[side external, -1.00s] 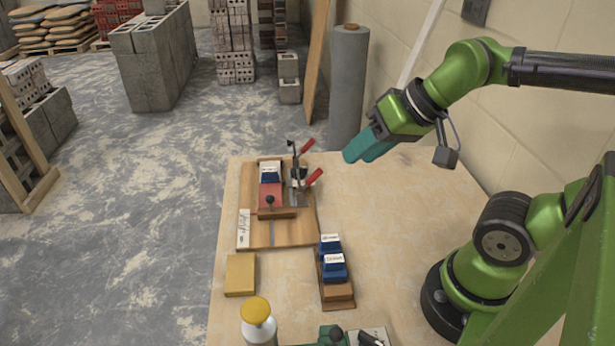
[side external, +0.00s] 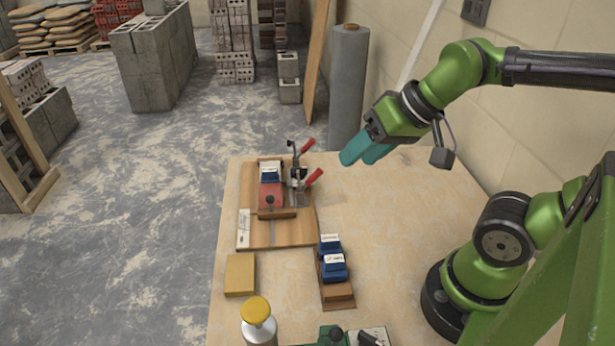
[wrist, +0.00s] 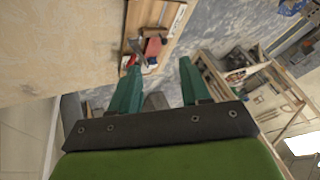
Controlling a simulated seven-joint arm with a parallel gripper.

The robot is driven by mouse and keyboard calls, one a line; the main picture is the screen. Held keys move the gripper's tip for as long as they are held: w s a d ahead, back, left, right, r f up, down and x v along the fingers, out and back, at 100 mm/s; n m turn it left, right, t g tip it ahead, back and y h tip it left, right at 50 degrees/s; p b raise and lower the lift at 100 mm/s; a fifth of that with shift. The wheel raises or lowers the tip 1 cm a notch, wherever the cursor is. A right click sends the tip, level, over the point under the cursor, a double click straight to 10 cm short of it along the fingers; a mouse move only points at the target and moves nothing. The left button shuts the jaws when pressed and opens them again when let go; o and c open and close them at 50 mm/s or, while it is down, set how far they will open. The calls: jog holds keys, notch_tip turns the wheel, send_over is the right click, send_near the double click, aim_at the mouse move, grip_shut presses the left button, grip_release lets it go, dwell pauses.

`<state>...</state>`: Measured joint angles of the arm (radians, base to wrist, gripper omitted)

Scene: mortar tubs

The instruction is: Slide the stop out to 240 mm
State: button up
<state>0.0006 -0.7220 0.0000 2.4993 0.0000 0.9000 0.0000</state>
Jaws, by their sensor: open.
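The stop is a wooden crossbar (side external: 277,214) with a dark knob by it, lying across the wooden jig board (side external: 292,237). A dark slot runs down the board on the near side of the bar. A red block with a blue and white top (side external: 270,180) sits behind the bar. A toggle clamp (side external: 299,176) with red handles stands to its right. My gripper (side external: 362,154) is open and empty, raised up and right of the board, apart from everything. In the wrist view its teal fingers (wrist: 160,90) are spread, with the jig beyond them. The scale marks are unreadable.
A wooden holder (side external: 338,302) with blue, white-labelled pieces lies right of the board's near end. A yellow block (side external: 240,275) and a yellow-capped bottle (side external: 258,322) stand nearer. A grey roll (side external: 348,85) rises behind the table. The table's right middle is clear.

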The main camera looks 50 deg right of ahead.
jog(key=w+f+n+g, duration=0.15)
jog(key=w+g, duration=0.25)
jog(key=w, duration=0.7)
jog(key=n+g, duration=0.3)
jog(key=n, duration=0.2)
send_over(270, 198)
jog(key=w+d, duration=0.1)
jog(key=d, duration=0.3)
jog(key=shift+f, duration=1.3)
jog(key=a+f, duration=0.1)
jog(key=f, duration=0.4)
jog(key=a+f, duration=0.1)
jog(key=f, duration=0.4)
jog(key=a+f, duration=0.1)
jog(key=f, duration=0.5)
jog(key=shift+s+a, duration=0.25)
jog(key=shift+a, duration=0.05)
grip_shut()
